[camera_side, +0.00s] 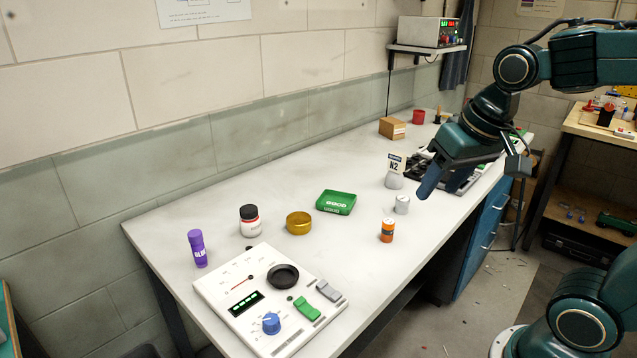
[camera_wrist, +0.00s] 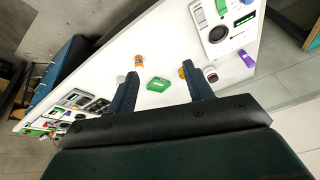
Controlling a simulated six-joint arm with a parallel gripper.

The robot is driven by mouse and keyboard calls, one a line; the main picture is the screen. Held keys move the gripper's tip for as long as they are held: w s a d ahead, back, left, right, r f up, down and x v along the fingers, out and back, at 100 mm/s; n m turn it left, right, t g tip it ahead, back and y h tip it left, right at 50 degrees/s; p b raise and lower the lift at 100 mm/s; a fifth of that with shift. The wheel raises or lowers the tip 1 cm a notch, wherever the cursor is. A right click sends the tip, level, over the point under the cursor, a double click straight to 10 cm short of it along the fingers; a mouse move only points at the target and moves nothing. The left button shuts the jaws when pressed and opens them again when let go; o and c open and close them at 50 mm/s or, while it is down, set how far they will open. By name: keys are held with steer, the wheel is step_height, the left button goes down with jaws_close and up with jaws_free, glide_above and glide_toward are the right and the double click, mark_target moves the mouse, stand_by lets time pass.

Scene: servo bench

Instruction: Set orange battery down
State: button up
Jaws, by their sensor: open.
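My gripper (camera_side: 470,180) is above the bench to the right of the battery, open and empty. In the wrist view its two fingers (camera_wrist: 160,95) are spread wide with nothing held between them.
A grey cylinder (camera_side: 402,204) stands close to the battery.

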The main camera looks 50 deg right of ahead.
steer(key=s+a+n+t, duration=0.1)
steer(key=s+a+n, duration=0.1)
steer(key=s+n, duration=0.2)
steer(key=shift+s+a+f, duration=0.2)
steer(key=shift+s+f, duration=0.2)
steer(key=shift+s, duration=0.85)
